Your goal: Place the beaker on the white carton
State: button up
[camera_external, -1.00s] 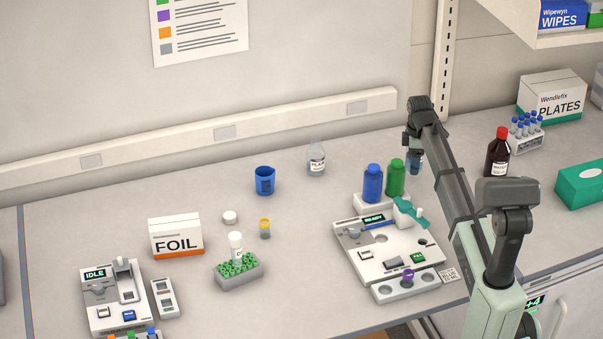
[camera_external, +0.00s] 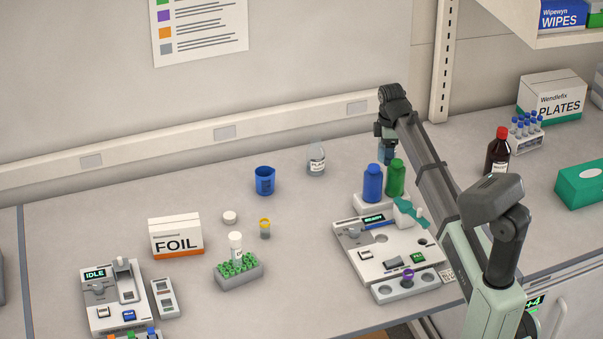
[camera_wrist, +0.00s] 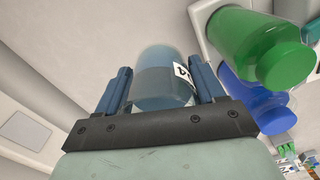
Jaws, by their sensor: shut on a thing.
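My gripper (camera_external: 386,146) is shut on a see-through beaker (camera_wrist: 160,82) with bluish contents and a white label. In the wrist view the beaker sits between the two blue fingers of my gripper (camera_wrist: 163,88). In the external view my gripper holds it up at the back of the bench, behind the green bottle, and it is small and partly hidden. A white carton marked FOIL (camera_external: 175,234), with an orange lower band, stands on the bench at left centre. Another white carton, marked PLATES (camera_external: 550,97), with a green band, stands at the back right.
A green bottle (camera_external: 395,178) and a blue bottle (camera_external: 373,184) stand close below my gripper. A flask (camera_external: 316,160), a blue cup (camera_external: 265,182), a white cap (camera_external: 230,217) and a yellow-capped vial (camera_external: 265,228) lie between it and the FOIL carton. A green-tube rack (camera_external: 250,277) stands near that carton.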

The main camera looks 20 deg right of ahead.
jog(key=s+a+r+n, duration=0.1)
jog(key=s+a+n, duration=0.1)
jog(key=a, duration=1.4)
jog(key=s+a+r+n, duration=0.1)
jog(key=a+r+n, duration=0.15)
jog(key=a, duration=1.35)
notch_tip(320, 180, up, 7)
jog(key=m, duration=0.1)
send_over(172, 223)
jog(key=shift+r, duration=0.2)
jog(key=shift+f, duration=4.9)
jog(key=shift+f, duration=0.1)
jog(key=o, duration=1.2)
